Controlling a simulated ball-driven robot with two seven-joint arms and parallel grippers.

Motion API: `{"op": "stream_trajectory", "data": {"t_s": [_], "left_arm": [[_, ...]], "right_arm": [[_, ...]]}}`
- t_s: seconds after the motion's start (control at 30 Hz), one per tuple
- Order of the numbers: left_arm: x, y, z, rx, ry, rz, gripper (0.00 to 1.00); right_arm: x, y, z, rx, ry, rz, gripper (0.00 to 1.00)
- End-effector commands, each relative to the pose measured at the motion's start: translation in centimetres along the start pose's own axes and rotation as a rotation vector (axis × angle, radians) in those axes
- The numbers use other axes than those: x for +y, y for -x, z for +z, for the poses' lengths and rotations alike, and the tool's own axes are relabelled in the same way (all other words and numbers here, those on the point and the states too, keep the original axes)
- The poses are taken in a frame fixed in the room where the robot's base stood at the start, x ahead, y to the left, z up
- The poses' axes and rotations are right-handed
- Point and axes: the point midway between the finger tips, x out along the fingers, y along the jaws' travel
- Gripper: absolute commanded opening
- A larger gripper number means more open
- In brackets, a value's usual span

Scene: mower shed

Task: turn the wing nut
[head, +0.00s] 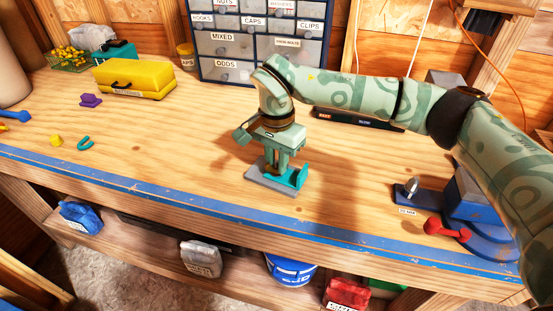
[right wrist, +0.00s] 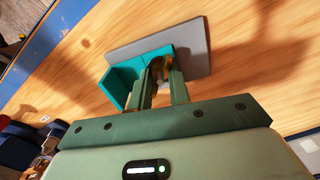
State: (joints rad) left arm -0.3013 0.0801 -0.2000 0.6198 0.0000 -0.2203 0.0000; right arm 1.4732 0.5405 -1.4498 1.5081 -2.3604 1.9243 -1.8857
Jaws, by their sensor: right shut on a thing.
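A grey base plate (head: 262,184) lies on the workbench near its front edge, with a teal bracket (head: 298,177) on it. My right gripper (head: 283,166) points down over them. In the right wrist view the plate (right wrist: 199,50) and the teal bracket (right wrist: 118,88) lie just beyond the fingers. My right gripper (right wrist: 160,82) is shut on a small brass-coloured piece (right wrist: 158,66), which looks like the wing nut. The fingers hide most of it, so its wings and angle cannot be made out. My left gripper is not in view.
A drawer cabinet (head: 225,45) stands at the back. A blue vise (head: 470,205) with a red handle (head: 446,229) stands at the right. The bench's middle left is clear.

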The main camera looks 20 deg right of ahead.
Motion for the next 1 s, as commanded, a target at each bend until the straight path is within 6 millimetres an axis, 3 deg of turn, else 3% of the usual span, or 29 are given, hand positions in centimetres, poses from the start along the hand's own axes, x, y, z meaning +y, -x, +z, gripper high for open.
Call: {"op": "stream_trajectory", "data": {"t_s": [0.57,1.0], "left_arm": [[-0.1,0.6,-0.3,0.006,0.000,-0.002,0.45],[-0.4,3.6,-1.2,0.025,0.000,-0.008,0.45]], "right_arm": [[0.0,0.1,-0.1,0.002,-0.052,0.000,0.00],[0.0,0.6,-0.1,0.003,-0.358,-0.003,0.00]]}}
